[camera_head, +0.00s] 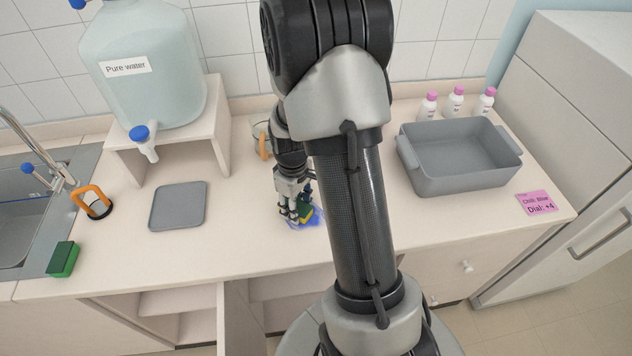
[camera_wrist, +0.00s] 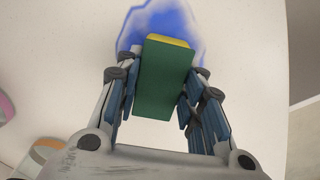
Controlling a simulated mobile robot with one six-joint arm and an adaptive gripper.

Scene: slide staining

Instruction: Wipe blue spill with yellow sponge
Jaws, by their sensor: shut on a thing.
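My gripper (camera_wrist: 161,92) is shut on a sponge (camera_wrist: 163,75) with a green face and a yellow layer at its far edge. The sponge also shows small in the head view (camera_head: 305,212), between the fingertips. The blue spill (camera_wrist: 152,22) spreads on the pale counter around the far end of the sponge. In the head view the spill (camera_head: 316,221) shows beside and below the gripper. The sponge is over part of the spill and hides it; I cannot tell whether it touches the counter.
A grey tray (camera_head: 178,206) lies flat left of the spill. A grey basin (camera_head: 455,170) stands at right, with pink-capped bottles (camera_head: 454,102) behind it. A glass vessel with an orange handle (camera_head: 262,142) stands behind my gripper. The counter between tray and spill is clear.

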